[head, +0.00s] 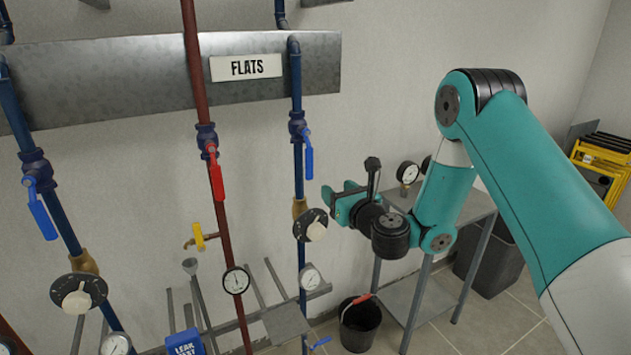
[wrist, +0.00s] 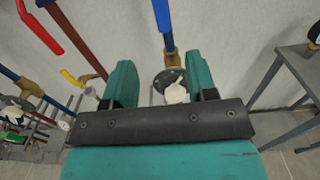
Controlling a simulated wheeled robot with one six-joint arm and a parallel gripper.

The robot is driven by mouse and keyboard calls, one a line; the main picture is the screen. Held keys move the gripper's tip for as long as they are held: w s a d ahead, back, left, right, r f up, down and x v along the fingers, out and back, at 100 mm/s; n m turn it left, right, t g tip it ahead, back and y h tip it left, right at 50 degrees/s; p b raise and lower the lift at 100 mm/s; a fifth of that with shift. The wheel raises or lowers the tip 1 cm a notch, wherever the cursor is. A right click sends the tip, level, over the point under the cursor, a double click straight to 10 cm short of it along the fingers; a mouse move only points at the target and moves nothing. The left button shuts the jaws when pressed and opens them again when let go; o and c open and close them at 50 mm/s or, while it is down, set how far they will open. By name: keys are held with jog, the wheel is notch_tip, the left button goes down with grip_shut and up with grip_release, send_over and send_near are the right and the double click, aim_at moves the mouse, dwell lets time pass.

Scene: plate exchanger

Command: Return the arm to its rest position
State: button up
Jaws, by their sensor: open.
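My gripper (head: 339,203) shows in the head view right of the middle, in front of the wall and just right of the right blue pipe's dial. My teal arm reaches in from the right edge, bends at a high elbow and comes down to the gripper. In the wrist view my gripper (wrist: 160,88) has its two teal fingers apart, with nothing between them held. A round dial with a pale knob (wrist: 176,92) shows beyond the gap; the same dial (head: 311,226) is in the head view. The gripper appears apart from it.
A grey metal table (head: 470,208), a black bucket (head: 360,325) and a dark bin (head: 492,262) stand right.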

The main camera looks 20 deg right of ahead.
jog(key=s+a+r+n+g+y, duration=0.55)
jog(key=a+n, duration=0.25)
jog(key=n, duration=0.3)
jog(key=s+a+r+n+g+y, duration=0.4)
jog(key=s+a+n, duration=0.35)
jog(key=n, duration=0.35)
jog(key=s+d+n+g+h, duration=0.3)
jog(key=s+n, duration=0.6)
jog(key=s, duration=0.3)
jog(key=s+d+n+g+h, duration=0.4)
jog(key=s+n+g+h, duration=0.1)
jog(key=s+n, duration=0.5)
jog(key=shift+s+f+h, duration=0.15)
jog(key=shift+s+h, duration=0.2)
jog(key=shift+s, duration=0.5)
